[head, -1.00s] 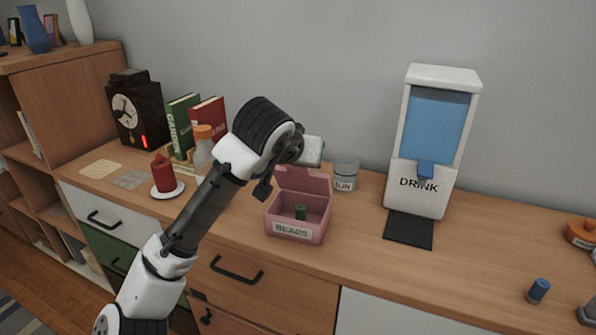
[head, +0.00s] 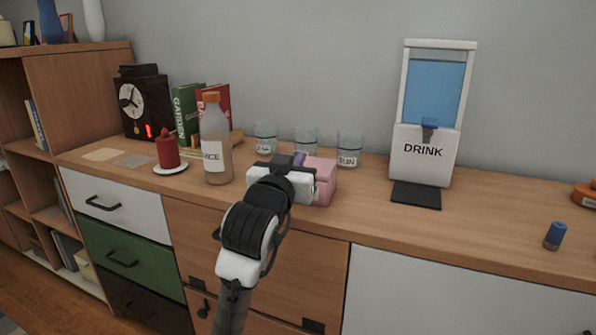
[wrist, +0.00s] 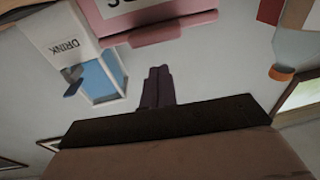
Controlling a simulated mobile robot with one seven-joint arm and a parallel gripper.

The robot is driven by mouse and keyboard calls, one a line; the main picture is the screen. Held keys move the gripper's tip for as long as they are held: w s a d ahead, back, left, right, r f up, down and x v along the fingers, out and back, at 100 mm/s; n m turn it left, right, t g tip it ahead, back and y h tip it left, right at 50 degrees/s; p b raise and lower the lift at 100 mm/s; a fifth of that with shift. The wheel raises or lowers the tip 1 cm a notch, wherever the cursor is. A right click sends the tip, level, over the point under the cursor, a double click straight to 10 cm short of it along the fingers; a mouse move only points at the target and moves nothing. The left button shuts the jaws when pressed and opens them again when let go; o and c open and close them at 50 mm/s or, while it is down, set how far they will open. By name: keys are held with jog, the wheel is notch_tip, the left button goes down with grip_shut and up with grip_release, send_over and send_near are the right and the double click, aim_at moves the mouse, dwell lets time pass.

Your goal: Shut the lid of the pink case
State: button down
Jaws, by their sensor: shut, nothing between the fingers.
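The pink case (head: 325,180) stands on the wooden counter, partly hidden behind my gripper in the head view. Its lid (head: 320,165) looks down over the box; whether it is fully flush I cannot tell. In the wrist view, which is upside down, the case's labelled front (wrist: 125,10) and the lid's front edge (wrist: 160,32) show at the top. My gripper (head: 299,159) is shut and empty, at the left front of the case. Its dark fingers (wrist: 158,72) lie together and show apart from the lid edge in the wrist view. The case's inside is hidden.
A bottle (head: 216,150) and a red candle on a saucer (head: 170,170) stand to the left. Glass jars (head: 306,140) stand behind. The drink dispenser (head: 422,155) stands to the right on a dark mat (head: 416,196). Counter space right of it is mostly clear.

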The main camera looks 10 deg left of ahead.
jog(key=f+t+b, duration=0.1)
jog(key=f+b, duration=0.1)
jog(key=shift+s+f+t, duration=0.3)
jog(key=shift+t, duration=0.1)
jog(key=shift+s+f+b, duration=0.1)
jog(key=shift+f+b, duration=0.4)
jog(key=shift+b, duration=0.05)
